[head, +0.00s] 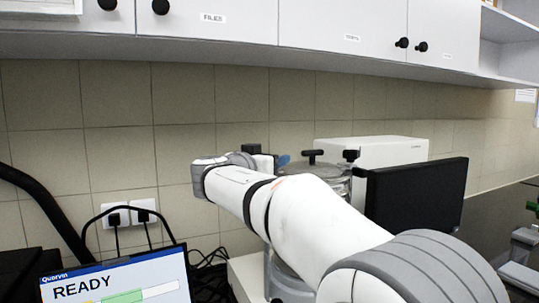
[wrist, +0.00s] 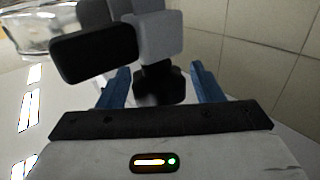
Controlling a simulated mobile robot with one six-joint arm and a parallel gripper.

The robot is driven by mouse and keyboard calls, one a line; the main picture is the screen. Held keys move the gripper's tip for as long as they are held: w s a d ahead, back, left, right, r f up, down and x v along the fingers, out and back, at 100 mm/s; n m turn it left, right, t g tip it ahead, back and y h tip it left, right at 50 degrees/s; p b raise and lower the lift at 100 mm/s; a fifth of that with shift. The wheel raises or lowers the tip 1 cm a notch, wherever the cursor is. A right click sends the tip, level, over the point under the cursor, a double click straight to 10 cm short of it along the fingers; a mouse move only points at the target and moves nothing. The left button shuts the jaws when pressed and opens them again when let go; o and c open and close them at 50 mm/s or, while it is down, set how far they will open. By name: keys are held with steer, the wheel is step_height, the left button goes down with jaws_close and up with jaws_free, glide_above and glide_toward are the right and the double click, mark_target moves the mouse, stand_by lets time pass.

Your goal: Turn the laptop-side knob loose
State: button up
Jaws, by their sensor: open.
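The sieve shaker (head: 335,172) stands behind my arm in the head view, with two black T-shaped knobs (head: 312,156) showing on its top. The laptop-side knob is not clearly visible there, as my arm covers that side. A blue finger of my gripper (head: 283,160) shows just left of the visible knobs. In the wrist view, my gripper (wrist: 161,84) is open, its blue fingers apart on either side of a dark knob-like part (wrist: 160,88). Whether they touch it cannot be told. A black block and a grey block (wrist: 168,38) lie just above it and partly cover it.
The laptop (head: 120,283) reads READY at lower left. A black panel (head: 418,195) and a white box (head: 375,151) stand right of and behind the shaker. Wall cabinets (head: 340,30) hang above. A clear rounded part (wrist: 35,30) shows at the wrist view's upper left.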

steer(key=shift+w+d, duration=0.2)
steer(key=shift+w, duration=0.1)
steer(key=shift+c, duration=0.4)
steer(key=shift+f, duration=0.1)
steer(key=c, duration=0.9)
